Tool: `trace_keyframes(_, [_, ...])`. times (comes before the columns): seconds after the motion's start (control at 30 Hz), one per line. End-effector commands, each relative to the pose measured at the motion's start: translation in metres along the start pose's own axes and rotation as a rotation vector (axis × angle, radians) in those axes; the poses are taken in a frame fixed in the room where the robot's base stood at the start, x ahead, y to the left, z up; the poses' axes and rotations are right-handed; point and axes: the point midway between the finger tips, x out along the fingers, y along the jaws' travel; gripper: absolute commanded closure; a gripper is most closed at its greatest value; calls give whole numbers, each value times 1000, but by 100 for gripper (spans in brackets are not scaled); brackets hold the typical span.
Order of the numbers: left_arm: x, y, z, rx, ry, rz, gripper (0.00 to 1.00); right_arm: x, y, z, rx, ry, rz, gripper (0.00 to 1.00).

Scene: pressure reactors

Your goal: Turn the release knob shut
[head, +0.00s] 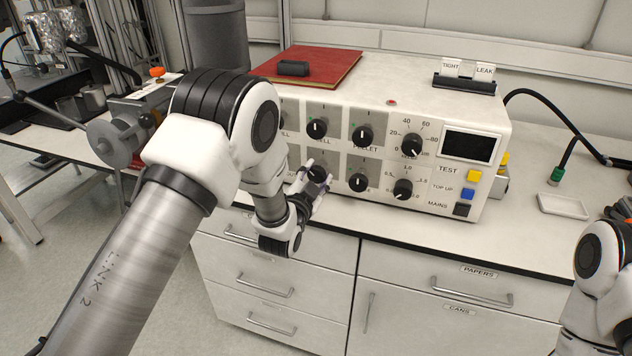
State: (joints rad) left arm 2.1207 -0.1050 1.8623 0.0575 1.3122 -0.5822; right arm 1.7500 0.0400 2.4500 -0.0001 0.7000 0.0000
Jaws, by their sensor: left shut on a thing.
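My left gripper (318,170) is at the front of a cream control box (466,205), its two fingers closed around a black knob (317,174) in the lower row. Part of this knob and its label are hidden by the gripper and arm, so I cannot read whether it is the release knob. Other black knobs with white pointer marks show beside and above it. My right gripper is out of view; only part of my right arm shows at the right edge.
A red book (335,62) with a small black object (293,68) lies on the box. A card holder (465,84) with TIGHT and LEAK cards stands at its right. A white tray (563,207) lies on the bench. Drawers are below. My left arm hides the box's left end.

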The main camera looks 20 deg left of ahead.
Motion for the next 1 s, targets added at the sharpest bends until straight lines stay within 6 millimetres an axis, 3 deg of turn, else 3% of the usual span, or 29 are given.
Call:
trace_keyframes(0.6, [0, 2, 2, 564, 1, 0, 90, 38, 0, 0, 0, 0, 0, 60])
trace_keyframes(1.0, [0, 1, 1, 774, 1, 1, 90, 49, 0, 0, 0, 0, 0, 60])
